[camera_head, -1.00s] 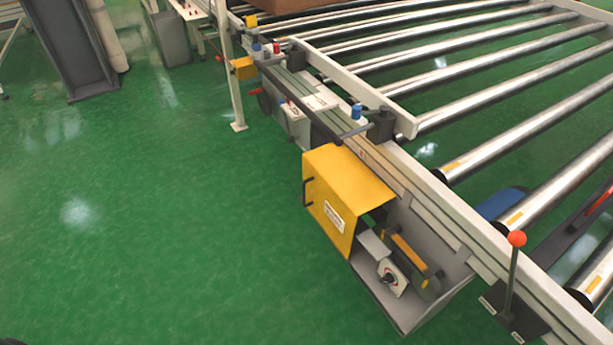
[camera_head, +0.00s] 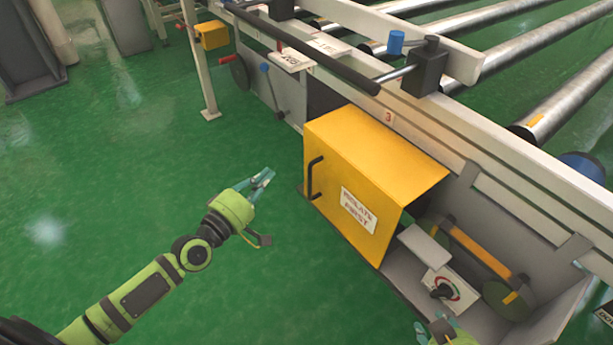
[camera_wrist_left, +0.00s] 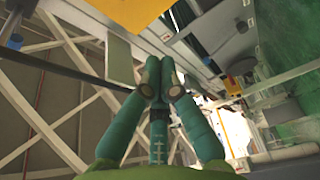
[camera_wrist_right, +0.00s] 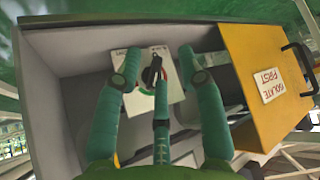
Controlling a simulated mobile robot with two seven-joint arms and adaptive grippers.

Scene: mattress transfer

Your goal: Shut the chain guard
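The yellow chain guard (camera_head: 350,175), labelled "ISOLATE FIRST", covers the left part of the grey housing; the right part is uncovered, showing the chain drive (camera_head: 485,255). Its black handle (camera_head: 316,178) is on the left of its front face. A white isolator switch (camera_head: 440,288) with a black knob sits in the uncovered part. My left gripper (camera_head: 262,178) is left of the handle, apart from it; its fingertips meet, empty, in the left wrist view (camera_wrist_left: 159,72). My right gripper (camera_head: 437,325) is in front of the switch; in the right wrist view it is open (camera_wrist_right: 158,62), fingers either side of the knob (camera_wrist_right: 151,72).
The roller conveyor frame (camera_head: 500,130) runs behind the housing. A white post (camera_head: 198,70) and a yellow box (camera_head: 211,35) stand at upper left. A black bar (camera_head: 300,45) runs along the conveyor side. Green floor left of the guard is clear.

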